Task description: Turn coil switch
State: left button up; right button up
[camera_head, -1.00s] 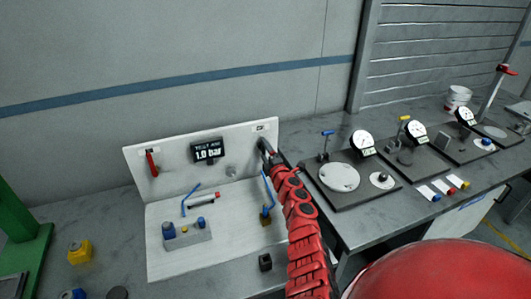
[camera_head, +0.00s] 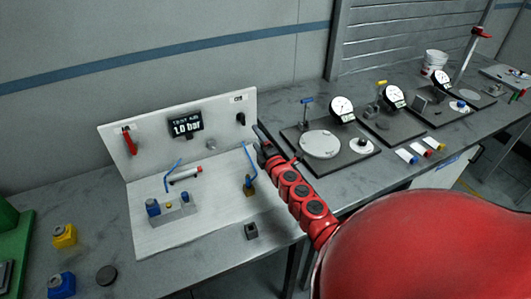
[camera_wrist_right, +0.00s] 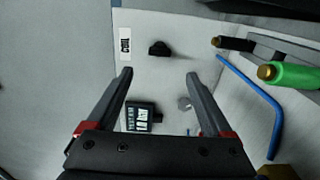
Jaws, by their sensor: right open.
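The coil switch is a small black knob (camera_head: 240,118) at the upper right of the white upright panel (camera_head: 222,110), below a small label. In the right wrist view the knob (camera_wrist_right: 160,48) sits beside a label reading COIL (camera_wrist_right: 125,45). My right gripper (camera_head: 259,134) is just off the panel's right edge, apart from the knob. In the wrist view its two fingers (camera_wrist_right: 160,75) are spread and empty, with the knob beyond the gap between the tips. My left gripper is not in view.
The panel carries a red lever (camera_head: 130,141) and a 1.0 bar display (camera_head: 186,125). Blue tubes and a grey valve block (camera_head: 172,210) stand on its base. Dial gauge stations with a round plate (camera_head: 320,145) stand to the right.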

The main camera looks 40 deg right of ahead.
jog(key=b+v, duration=0.1)
jog(key=v, duration=0.5)
jog(key=shift+a, duration=0.1)
dwell(0.5)
